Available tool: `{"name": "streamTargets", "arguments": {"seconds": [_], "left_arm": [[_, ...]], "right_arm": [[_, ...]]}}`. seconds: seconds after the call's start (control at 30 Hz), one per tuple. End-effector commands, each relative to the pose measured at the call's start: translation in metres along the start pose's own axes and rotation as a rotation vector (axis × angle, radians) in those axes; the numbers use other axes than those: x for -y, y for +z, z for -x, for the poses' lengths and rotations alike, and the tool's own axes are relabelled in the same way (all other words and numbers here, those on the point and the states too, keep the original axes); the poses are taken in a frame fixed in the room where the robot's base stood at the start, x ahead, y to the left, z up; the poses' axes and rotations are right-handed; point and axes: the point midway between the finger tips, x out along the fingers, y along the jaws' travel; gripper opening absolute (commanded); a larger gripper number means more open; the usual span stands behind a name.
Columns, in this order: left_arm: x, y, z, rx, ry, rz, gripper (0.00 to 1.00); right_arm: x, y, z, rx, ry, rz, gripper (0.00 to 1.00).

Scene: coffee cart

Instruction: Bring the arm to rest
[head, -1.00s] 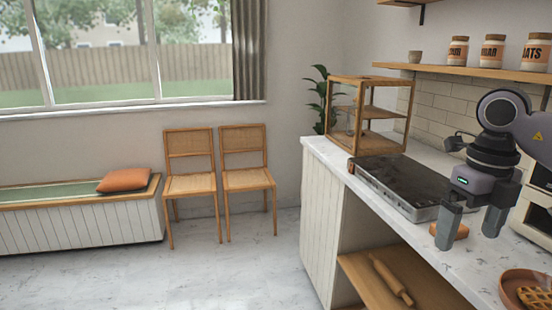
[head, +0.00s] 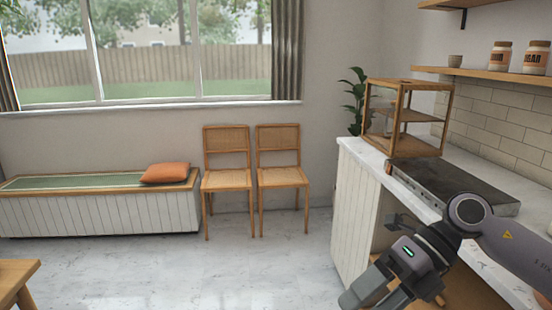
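My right gripper (head: 372,296) hangs at the lower right, in front of the counter's near end and over the floor side. Its fingers point down and to the left, with a gap between them and nothing held. The grey arm comes in from the right edge, low across the counter front. The fingertips are close to the bottom edge of the picture. My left gripper is not in view.
The white counter (head: 366,155) holds a dark flat griddle (head: 450,180) and a wooden display case (head: 402,148). Two cane chairs (head: 228,180) (head: 281,178) and a bench (head: 98,212) with an orange cushion (head: 166,173) stand behind. A wooden table corner (head: 16,277) shows lower left. Open floor lies between.

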Motion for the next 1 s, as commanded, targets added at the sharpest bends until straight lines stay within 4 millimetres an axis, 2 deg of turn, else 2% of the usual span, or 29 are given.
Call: {"name": "streamTargets", "arguments": {"seconds": [0.03, 0.2, 0.33, 0.47, 0.57, 0.67, 0.77, 0.87, 1.0], "left_arm": [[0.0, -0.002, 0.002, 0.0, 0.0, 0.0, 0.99], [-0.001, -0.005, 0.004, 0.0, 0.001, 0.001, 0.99], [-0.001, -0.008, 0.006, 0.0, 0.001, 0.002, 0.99], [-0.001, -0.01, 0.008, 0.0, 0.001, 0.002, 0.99], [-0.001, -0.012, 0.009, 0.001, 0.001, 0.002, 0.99], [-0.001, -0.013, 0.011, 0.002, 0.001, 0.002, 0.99], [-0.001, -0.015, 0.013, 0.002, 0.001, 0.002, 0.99], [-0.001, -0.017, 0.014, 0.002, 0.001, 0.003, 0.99], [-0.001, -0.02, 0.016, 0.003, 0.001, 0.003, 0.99]], "right_arm": [[-0.014, -0.001, -0.018, 0.01, 0.113, -0.009, 1.0], [-0.055, 0.006, -0.052, 0.104, 0.466, -0.09, 1.0], [-0.075, 0.014, -0.06, 0.204, 0.717, -0.212, 1.0], [-0.079, 0.025, -0.06, 0.324, 0.938, -0.382, 1.0], [-0.069, 0.032, -0.058, 0.428, 1.083, -0.544, 1.0], [-0.048, 0.037, -0.057, 0.539, 1.202, -0.732, 1.0], [-0.016, 0.035, -0.059, 0.654, 1.291, -0.941, 1.0], [0.023, 0.026, -0.066, 0.768, 1.348, -1.171, 1.0], [0.083, -0.006, -0.086, 0.922, 1.369, -1.52, 1.0]]}}
